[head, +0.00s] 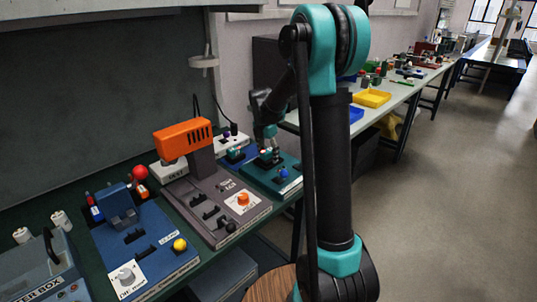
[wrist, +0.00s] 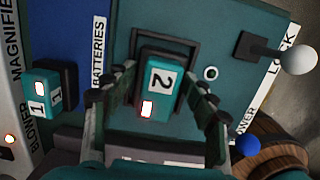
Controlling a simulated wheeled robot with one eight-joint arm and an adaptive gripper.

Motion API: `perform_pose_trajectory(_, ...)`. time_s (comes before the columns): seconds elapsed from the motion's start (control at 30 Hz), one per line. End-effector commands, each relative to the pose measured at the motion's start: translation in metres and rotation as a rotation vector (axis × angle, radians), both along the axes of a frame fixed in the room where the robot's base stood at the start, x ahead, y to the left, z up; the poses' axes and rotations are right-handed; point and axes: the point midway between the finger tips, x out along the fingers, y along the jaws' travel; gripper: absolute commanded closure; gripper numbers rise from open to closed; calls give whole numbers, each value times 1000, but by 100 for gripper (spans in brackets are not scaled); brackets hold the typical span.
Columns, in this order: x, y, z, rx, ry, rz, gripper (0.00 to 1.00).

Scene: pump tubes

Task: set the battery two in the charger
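Battery two (wrist: 160,88), a teal block with a white "2" label and a red-lit window, sits in a dark frame on the teal panel (wrist: 215,35), which appears to be the charger. My gripper (wrist: 162,80) is over it, with one finger on each side. The fingers look open, with narrow gaps beside the battery. In the head view my gripper (head: 270,142) is low over the teal panel (head: 285,185), and the battery is small there. How deep the battery sits cannot be told.
Battery one (wrist: 42,92) is at a dark holder on the blue batteries board (wrist: 75,35). A white-knobbed lever (wrist: 297,60) by the "LOCK" label and a blue knob (wrist: 248,145) flank the panel.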

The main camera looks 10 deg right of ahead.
Motion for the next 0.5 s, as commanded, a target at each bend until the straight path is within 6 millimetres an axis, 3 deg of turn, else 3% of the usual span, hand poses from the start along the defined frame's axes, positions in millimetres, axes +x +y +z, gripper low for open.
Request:
perform_pose_trajectory(0.1, -1, 1, -1, 2, 1, 0, 32)
perform_pose_trajectory(0.5, -1, 1, 8, 1, 1, 0, 32)
